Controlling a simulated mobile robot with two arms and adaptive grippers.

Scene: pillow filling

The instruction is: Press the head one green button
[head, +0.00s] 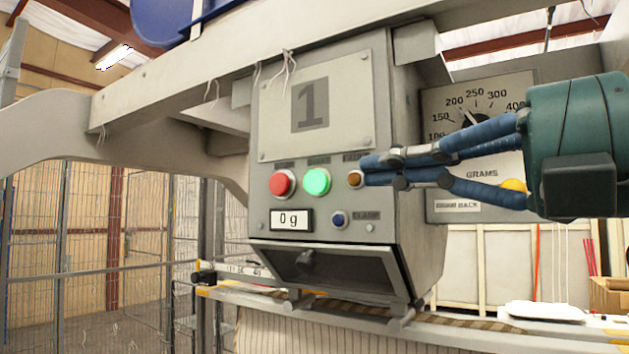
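The head panel (384,101) is a grey box marked with a large "1". Its green button (317,182) is lit and sits in the middle of the upper button row. A red button (283,183) is left of it and a small orange-brown button (355,179) is right of it. My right gripper (367,170) comes in from the right with blue fingers drawn together, nothing seen between them. Its tips appear just right of the orange-brown button, apart from the green one in the picture. Their depth to the panel is hard to tell. My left gripper is out of view.
A small blue button (339,219) and a display (291,220) reading "0 g" are below the row. A grams dial (481,172) is partly hidden behind my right gripper. A dark hatch (326,271) is under the panel. Wire fencing stands at left.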

